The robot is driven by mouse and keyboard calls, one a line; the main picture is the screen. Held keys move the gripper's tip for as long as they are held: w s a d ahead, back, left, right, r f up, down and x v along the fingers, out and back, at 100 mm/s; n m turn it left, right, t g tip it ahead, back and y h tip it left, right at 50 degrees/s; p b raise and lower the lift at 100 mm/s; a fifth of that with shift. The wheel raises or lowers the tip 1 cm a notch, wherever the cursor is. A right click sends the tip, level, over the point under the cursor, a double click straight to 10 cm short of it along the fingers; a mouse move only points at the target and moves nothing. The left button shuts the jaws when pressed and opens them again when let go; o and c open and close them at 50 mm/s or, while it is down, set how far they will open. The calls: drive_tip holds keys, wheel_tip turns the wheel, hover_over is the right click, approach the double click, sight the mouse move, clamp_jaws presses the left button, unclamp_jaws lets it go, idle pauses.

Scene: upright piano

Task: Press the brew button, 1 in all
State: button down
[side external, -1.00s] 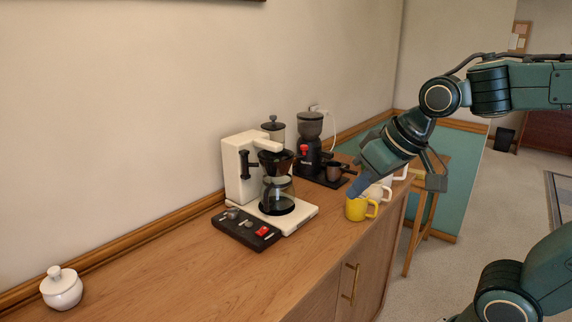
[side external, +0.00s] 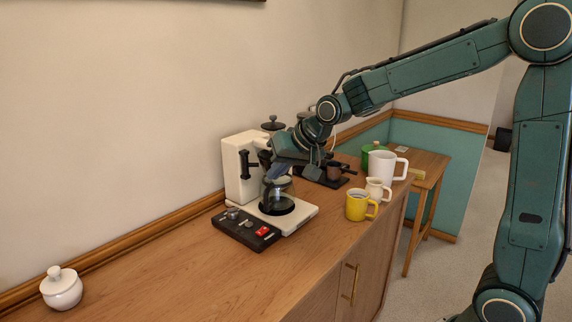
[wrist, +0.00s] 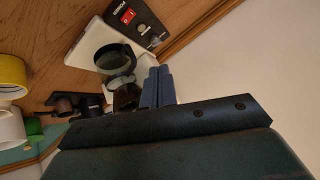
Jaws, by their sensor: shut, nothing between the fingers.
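A white coffee maker (side external: 238,168) with a glass carafe (side external: 277,199) stands on the wooden counter. A dark control panel (side external: 240,234) lies at its front, with a red switch (side external: 263,231) and small grey knobs or buttons. In the wrist view the panel's red switch (wrist: 127,16) and a round grey button (wrist: 142,29) show at the top; I cannot read which one is marked brew. My gripper (side external: 270,178) is shut and empty, its blue fingers in front of the coffee maker, at the carafe's upper part and above the panel. Its fingers also show in the wrist view (wrist: 157,85).
A yellow mug (side external: 356,206), a small white jug (side external: 376,190) and a large white mug (side external: 382,166) stand to the right. A dark grinder and cup (side external: 335,171) stand behind. A white lidded pot (side external: 61,290) is at the front left, with bare counter between.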

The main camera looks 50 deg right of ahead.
sight(249, 224)
drive_tip(key=w+d+f+m+t, duration=0.1)
drive_tip(key=w+d+f+m, duration=0.1)
drive_tip(key=w+f, duration=0.6)
drive_tip(key=w, duration=0.3)
drive_tip(key=shift+w+m, duration=0.2)
drive_tip(key=shift+m, duration=0.1)
drive_tip(key=shift+f, duration=0.2)
drive_tip(key=shift+f, duration=4.25)
drive_tip(key=shift+f, duration=0.8)
drive_tip(key=shift+r, duration=0.8)
drive_tip(key=shift+r, duration=0.15)
